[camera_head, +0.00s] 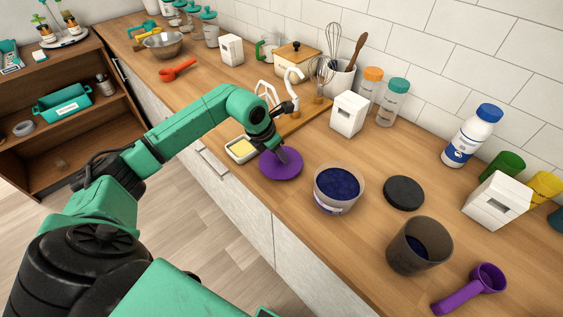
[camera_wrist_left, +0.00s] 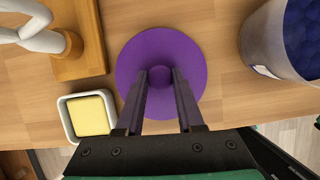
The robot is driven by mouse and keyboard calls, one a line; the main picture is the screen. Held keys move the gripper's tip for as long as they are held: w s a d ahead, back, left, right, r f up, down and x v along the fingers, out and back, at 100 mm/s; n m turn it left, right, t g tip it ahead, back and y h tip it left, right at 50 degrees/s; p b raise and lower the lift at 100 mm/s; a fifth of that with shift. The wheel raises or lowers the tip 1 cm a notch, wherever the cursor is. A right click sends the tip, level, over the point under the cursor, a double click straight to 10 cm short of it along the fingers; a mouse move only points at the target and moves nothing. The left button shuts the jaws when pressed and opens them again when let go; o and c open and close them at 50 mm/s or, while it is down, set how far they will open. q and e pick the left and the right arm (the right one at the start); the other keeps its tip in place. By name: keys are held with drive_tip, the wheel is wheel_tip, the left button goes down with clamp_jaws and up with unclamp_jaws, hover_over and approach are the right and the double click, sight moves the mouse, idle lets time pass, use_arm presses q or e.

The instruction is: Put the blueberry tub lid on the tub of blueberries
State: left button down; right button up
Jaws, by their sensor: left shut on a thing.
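The purple round lid (camera_head: 283,170) has a small knob at its centre, which shows in the left wrist view (camera_wrist_left: 161,49). My left gripper (camera_head: 283,155) is shut on that knob, with a finger on each side of it (camera_wrist_left: 160,78). The lid is level, at or close above the counter near its front edge; I cannot tell whether it touches. The tub of blueberries (camera_head: 325,202) stands open and upright to the right of the lid, apart from it. Dark blue berries (camera_head: 338,182) show inside, and part of the tub shows in the wrist view (camera_wrist_left: 262,45). My right gripper is out of view.
A butter dish (camera_head: 241,150) lies close left of the lid, with a wooden board (camera_head: 304,118) behind. A black disc (camera_head: 404,193), a dark cup (camera_head: 408,255) and a purple scoop (camera_head: 468,290) lie right of the tub. Counter between lid and tub is clear.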

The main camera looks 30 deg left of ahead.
use_arm(q)
drive_tip(key=shift+r+p, duration=1.75)
drive_tip(key=shift+r, duration=1.25)
drive_tip(key=shift+f, duration=0.1)
